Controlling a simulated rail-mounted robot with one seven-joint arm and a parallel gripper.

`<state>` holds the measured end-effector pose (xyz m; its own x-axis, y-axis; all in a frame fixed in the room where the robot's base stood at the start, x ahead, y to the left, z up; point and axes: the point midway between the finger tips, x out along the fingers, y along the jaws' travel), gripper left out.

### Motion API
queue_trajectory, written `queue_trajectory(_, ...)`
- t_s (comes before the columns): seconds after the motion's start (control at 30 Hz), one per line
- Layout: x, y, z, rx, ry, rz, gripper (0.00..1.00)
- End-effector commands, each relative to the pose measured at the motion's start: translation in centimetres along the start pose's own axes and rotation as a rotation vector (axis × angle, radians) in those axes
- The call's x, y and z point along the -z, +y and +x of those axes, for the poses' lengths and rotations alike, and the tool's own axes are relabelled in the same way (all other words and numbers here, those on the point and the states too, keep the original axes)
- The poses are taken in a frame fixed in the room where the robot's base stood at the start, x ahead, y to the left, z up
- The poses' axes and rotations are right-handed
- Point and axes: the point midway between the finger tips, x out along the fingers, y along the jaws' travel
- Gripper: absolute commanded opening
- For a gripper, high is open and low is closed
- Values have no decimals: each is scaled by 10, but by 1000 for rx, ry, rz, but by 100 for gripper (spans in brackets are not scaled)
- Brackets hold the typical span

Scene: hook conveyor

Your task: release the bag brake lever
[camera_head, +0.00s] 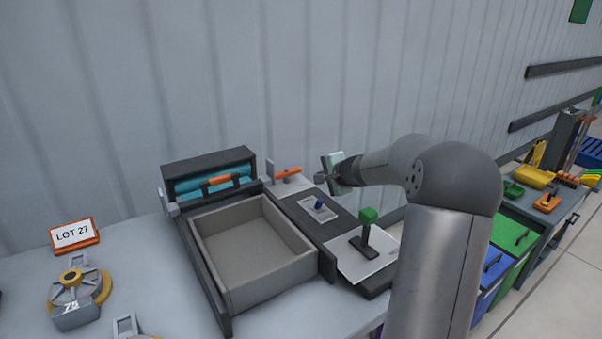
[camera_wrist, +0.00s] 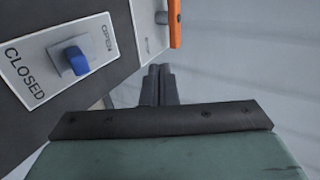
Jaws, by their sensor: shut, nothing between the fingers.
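An orange lever (camera_head: 287,174) sits on a white plate at the back of the dark control strip. It also shows at the top of the wrist view (camera_wrist: 174,22); the plate's small print is unreadable. I cannot tell from lettering whether it is the bag brake lever. My gripper (camera_head: 320,178) is shut and empty, just right of the orange lever and apart from it. In the wrist view, its closed fingertips (camera_wrist: 160,70) point towards the gap below the orange lever. A green-knobbed lever (camera_head: 368,217) stands upright at the strip's front.
A blue knob (camera_head: 319,203) sits between the levers on a plate marked OPEN and CLOSED (camera_wrist: 36,77). Left of the strip is an empty grey tray (camera_head: 207,269). Behind it, a dark housing (camera_head: 190,160) holds a teal roll. The corrugated wall (camera_head: 330,80) is close behind.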

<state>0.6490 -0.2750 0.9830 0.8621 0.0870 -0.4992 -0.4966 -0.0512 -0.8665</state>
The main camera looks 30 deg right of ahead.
Motion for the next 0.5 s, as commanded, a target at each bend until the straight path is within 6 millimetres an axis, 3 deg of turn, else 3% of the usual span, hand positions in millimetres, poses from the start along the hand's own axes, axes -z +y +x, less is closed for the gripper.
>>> queue_trajectory(0.3,-2,-2,68,-1,-5,3,0)
queue_trajectory(0.5,-2,-14,98,-1,-3,-1,0)
